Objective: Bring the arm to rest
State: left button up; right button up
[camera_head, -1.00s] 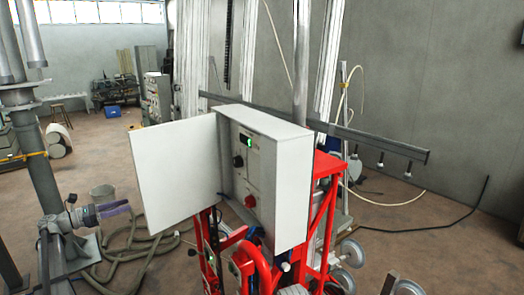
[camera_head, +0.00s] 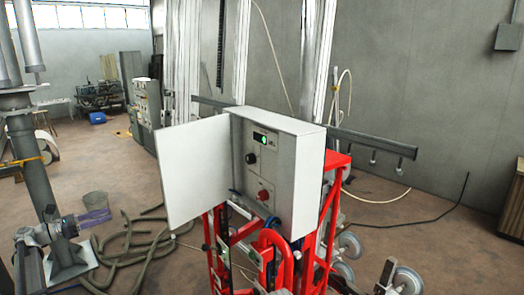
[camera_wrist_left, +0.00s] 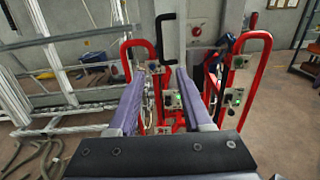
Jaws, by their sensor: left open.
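My left gripper (camera_head: 97,218) shows at the lower left of the head view, with purple translucent fingers pointing right. In the left wrist view its two fingers (camera_wrist_left: 158,85) stand wide apart with nothing between them. My left arm comes in from the left edge beside a grey column. My right gripper is not in view. A white control cabinet (camera_head: 307,170) stands on a red frame (camera_head: 338,162), apart from the left gripper. Its door (camera_head: 193,172) hangs open to the left. A lit green indicator and a red knob (camera_head: 263,195) show on its panel.
Wheels (camera_head: 408,280) stand at the lower right. A horizontal grey bar (camera_head: 372,142) passes behind the cabinet. Red handles (camera_wrist_left: 252,75) show in the wrist view. Floor at right is mostly clear.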

pick_arm(q)
jog(key=s+d+f+m+g+y+b, duration=0.1)
jog(key=s+d+f+m+g+b, duration=0.2)
jog(key=d+f, duration=0.65)
jog(key=s+d+f+m+g+y+b, duration=0.25)
jog(key=d+f+m, duration=0.25)
jog(key=d, duration=1)
jog(key=s+d+f+m+g+y+b, duration=0.1)
jog(key=s+d+f+m+g+b, duration=0.2)
jog(key=d+f, duration=0.65)
jog(key=s+d+f+m+g+y+b, duration=0.1)
jog(key=s+d+f+m+y+b, duration=0.1)
jog(key=s, duration=0.6)
jog(key=s+d+f+m+g+y+b, duration=0.1)
jog(key=s+d+f+m+y, duration=0.4)
jog(key=m, duration=0.5)
jog(key=s+d+f+m+g+y+b, duration=0.1)
jog(key=s+d+f+m+y+b, duration=0.2)
jog(key=s+d+f+m, duration=0.3)
jog(key=s+d+y, duration=0.1)
jog(key=s, duration=0.4)
jog(key=shift+d+f+m+b, duration=0.15)
jog(key=shift+d+m+b, duration=0.15)
jog(key=shift+b, duration=0.1)
jog(key=shift+d, duration=0.15)
